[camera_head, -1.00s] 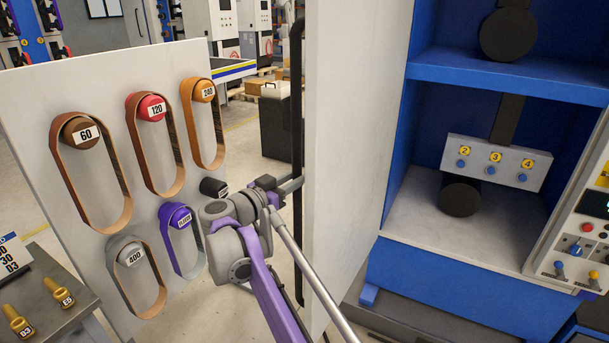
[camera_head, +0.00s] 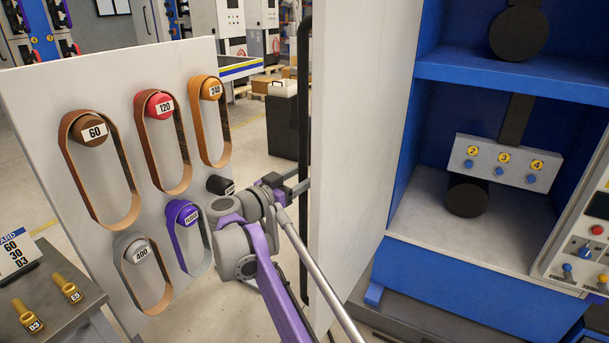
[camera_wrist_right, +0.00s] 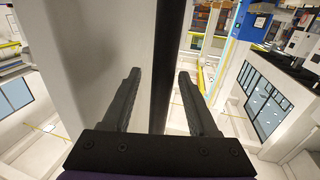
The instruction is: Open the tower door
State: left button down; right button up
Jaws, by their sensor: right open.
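The tower door is a tall white panel (camera_head: 362,130), standing swung out from the blue tower (camera_head: 470,265), whose inside is in plain view. A long black vertical handle (camera_head: 304,110) runs along the door's left edge. My right gripper (camera_head: 298,184) is at the handle's middle in the head view. In the right wrist view the handle (camera_wrist_right: 168,50) passes between the two fingers of the right gripper (camera_wrist_right: 159,76), with gaps on both sides. The fingers are open. My left gripper is not in view.
A white board (camera_head: 60,110) with several numbered sanding belts stands left of my arm. A grey table (camera_head: 60,300) with two brass pieces is at the lower left. A black bin (camera_head: 288,125) stands behind the handle. A control panel (camera_head: 585,235) is at the right edge.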

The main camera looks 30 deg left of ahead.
jog(key=shift+s+a+f, duration=0.1)
jog(key=shift+s, duration=0.45)
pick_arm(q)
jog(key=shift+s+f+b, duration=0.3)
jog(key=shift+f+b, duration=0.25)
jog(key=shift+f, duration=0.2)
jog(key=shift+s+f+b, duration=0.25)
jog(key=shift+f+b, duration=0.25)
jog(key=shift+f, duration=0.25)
pick_arm(e)
jog(key=s+a, duration=0.1)
jog(key=s, duration=0.8)
jog(key=shift+s, duration=0.3)
jog(key=shift+a, duration=0.1)
